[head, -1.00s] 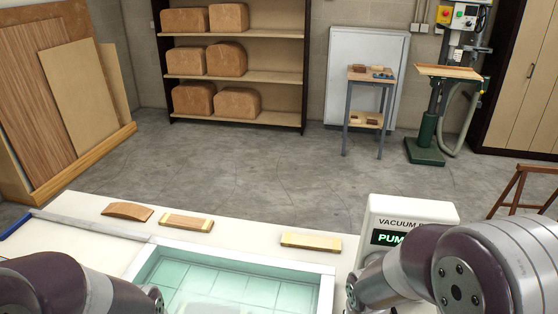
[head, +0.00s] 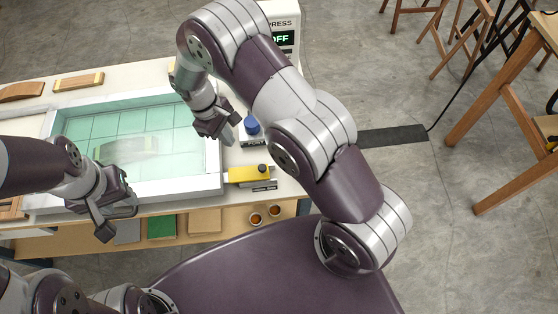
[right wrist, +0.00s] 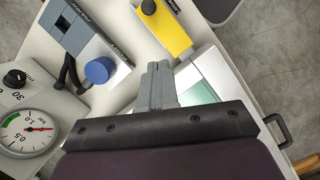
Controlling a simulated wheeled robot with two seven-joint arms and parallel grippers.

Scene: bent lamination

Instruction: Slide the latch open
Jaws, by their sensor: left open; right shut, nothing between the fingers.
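The latch is a yellow plate (head: 250,174) with a black knob (head: 262,168), at the right end of the bench's front edge beside the white-framed press (head: 205,188). In the right wrist view, the yellow latch plate (right wrist: 172,32) and its black knob (right wrist: 149,7) lie beyond the fingertips. My right gripper (head: 228,137) is shut and empty, above the press's right side, apart from the latch; its closed fingers (right wrist: 158,72) point toward the latch. My left gripper (head: 114,218) is open and empty over the press's front edge.
A blue valve knob (head: 251,126) stands close to the right gripper, behind the latch. The vacuum pump (head: 284,32) reads OFF at the back; its gauge (right wrist: 28,133) shows in the wrist view. Wood pieces (head: 79,81) lie at the back left. Two small cups (head: 265,215) sit below.

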